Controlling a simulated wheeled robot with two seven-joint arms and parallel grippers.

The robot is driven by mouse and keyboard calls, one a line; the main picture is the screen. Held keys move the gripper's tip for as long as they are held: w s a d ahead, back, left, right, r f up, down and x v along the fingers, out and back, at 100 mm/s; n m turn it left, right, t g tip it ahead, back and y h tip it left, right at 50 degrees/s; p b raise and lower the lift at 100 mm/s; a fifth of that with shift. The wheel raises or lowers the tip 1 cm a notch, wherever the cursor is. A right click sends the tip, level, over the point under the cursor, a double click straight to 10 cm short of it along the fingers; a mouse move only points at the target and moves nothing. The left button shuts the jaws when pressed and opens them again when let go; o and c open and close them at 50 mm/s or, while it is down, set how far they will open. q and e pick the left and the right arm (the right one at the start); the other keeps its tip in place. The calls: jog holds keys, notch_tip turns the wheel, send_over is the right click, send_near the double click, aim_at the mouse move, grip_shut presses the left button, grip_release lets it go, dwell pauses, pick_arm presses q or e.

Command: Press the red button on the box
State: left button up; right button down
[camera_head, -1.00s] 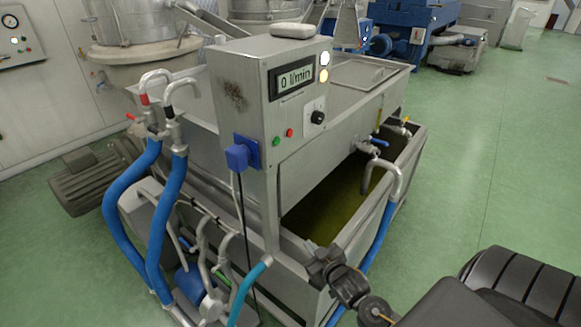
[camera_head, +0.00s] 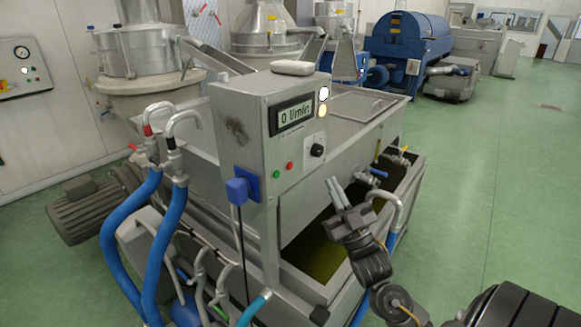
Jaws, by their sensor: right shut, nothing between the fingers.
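The control box (camera_head: 258,155) is a grey metal housing on the machine, with a display reading "0 l/min". The red button (camera_head: 290,165) is small and round on its front face, between a green button (camera_head: 276,174) and a black rotary knob (camera_head: 317,150). My right gripper (camera_head: 333,184) is shut and empty, its fingers pointing up and a little left. In the picture it is to the right of and slightly below the red button, apart from it, in front of the open tank. My left gripper is out of view.
The open tank (camera_head: 395,193) holds greenish liquid. Valves with a blue handle (camera_head: 378,173) stand on its rim near my right gripper. A blue plug (camera_head: 238,190) sticks out of the box's lower left. Blue hoses (camera_head: 170,240) run down at left. Green floor (camera_head: 500,200) is clear at right.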

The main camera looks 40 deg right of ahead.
aim_at(290, 166)
jog(key=shift+w, duration=0.15)
jog(key=w+a+b, duration=0.1)
jog(key=w+a, duration=0.1)
jog(key=w, duration=0.6)
jog(key=shift+a, duration=0.3)
jog(key=shift+w, duration=0.2)
dwell(1.7)
jog(key=shift+w+a, duration=0.1)
jog(key=shift+w, duration=0.2)
jog(key=shift+w+a, duration=0.1)
jog(key=shift+w, duration=0.25)
dwell(0.6)
jog(key=shift+s, duration=0.2)
jog(key=shift+s+d, duration=0.2)
jog(key=shift+s, duration=0.35)
